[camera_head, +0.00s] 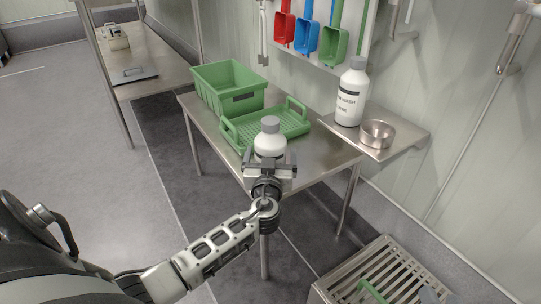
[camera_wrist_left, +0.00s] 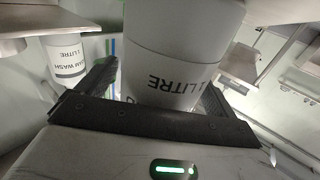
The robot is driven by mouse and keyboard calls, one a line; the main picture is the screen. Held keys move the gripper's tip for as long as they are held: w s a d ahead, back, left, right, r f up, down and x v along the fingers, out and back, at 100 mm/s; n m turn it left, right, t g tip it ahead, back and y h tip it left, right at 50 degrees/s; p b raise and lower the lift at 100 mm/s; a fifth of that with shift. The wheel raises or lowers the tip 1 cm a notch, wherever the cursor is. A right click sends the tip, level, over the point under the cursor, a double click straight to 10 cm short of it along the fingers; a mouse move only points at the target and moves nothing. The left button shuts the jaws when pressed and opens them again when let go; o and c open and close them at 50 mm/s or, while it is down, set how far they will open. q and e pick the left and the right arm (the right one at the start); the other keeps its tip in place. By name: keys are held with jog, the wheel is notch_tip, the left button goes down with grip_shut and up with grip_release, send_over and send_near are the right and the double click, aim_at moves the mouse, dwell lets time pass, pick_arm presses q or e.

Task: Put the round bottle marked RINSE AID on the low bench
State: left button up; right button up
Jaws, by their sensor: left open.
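A white round bottle with a grey cap (camera_head: 269,142) stands upright at the front edge of the steel table. In the left wrist view the bottle (camera_wrist_left: 180,65) is upside down in the picture and its label shows 1 LITRE; the product name is hidden. My left gripper (camera_head: 268,165) is at the bottle, its open fingers on either side of it; I cannot tell whether they touch it. The slatted low bench (camera_head: 345,290) is at the lower right, partly cut off. My right gripper is not in view.
The steel table (camera_head: 325,150) holds a green crate (camera_head: 228,85) and green tray (camera_head: 240,135). A wall shelf (camera_head: 408,140) carries a bottle marked WASH (camera_head: 352,92) and a steel bowl (camera_head: 377,134). A green-handled item (camera_head: 371,291) lies on the bench.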

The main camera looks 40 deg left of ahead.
pick_arm(q)
jog(key=v, duration=0.7)
jog(key=shift+s+d+r, duration=0.1)
jog(key=shift+s+d, duration=0.05)
jog(key=shift+s, duration=0.1)
pick_arm(e)
jog(key=shift+s+d+f+g, duration=0.1)
jog(key=shift+s+f+g, duration=0.15)
jog(key=shift+f, duration=0.35)
jog(key=shift+w+r, duration=0.2)
jog(key=shift+r, duration=0.05)
